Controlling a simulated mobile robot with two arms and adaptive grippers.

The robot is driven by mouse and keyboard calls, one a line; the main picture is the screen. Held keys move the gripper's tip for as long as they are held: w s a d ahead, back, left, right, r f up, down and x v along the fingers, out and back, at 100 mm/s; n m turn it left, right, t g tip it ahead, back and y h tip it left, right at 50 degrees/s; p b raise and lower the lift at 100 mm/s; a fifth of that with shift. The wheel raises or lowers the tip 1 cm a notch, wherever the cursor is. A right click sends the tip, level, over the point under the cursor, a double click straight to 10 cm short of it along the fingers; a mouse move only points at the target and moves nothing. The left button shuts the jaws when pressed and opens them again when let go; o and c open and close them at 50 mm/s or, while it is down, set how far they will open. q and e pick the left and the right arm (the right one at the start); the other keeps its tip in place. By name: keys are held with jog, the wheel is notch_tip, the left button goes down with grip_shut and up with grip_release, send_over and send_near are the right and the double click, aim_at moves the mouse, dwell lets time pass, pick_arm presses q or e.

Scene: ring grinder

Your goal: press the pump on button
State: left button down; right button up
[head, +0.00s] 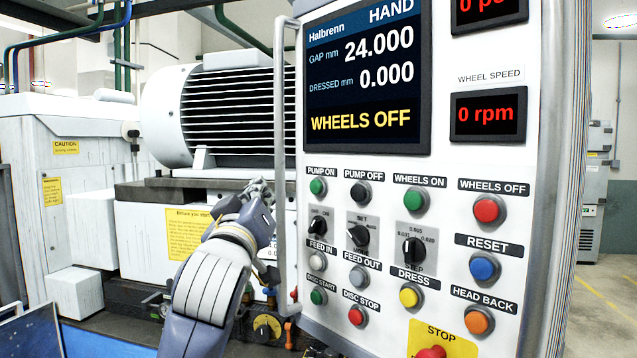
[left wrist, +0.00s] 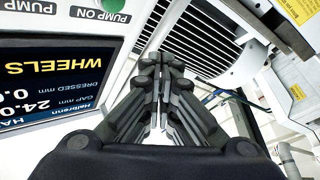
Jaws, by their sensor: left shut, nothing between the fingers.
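The green PUMP ON button (head: 317,186) sits at the upper left of the button field on the white control panel (head: 450,165). It also shows at the top edge of the left wrist view (left wrist: 108,4), partly cut off. My left gripper (head: 262,186) is shut and empty, left of the panel's edge and apart from the button. In the left wrist view its closed fingers (left wrist: 160,64) point past the panel toward the motor fins. My right gripper is in neither view.
A vertical grab handle (head: 279,130) runs along the panel's left edge, close to my left gripper. The black PUMP OFF button (head: 361,191) is right of PUMP ON. The screen (head: 365,75) reads WHEELS OFF. A finned motor (head: 235,110) stands behind.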

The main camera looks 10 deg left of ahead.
aim_at(316, 187)
pick_arm(q)
jog(key=shift+s+a+r, duration=0.1)
jog(key=shift+s+r, duration=0.2)
jog(key=shift+r, duration=0.1)
jog(key=w+d, duration=0.5)
jog(key=w, duration=0.2)
jog(key=shift+w+p, duration=0.15)
jog(key=shift+p, duration=0.2)
jog(key=shift+d, duration=0.15)
dwell(1.2)
jog(key=shift+w+d, duration=0.15)
jog(key=shift+w, duration=0.15)
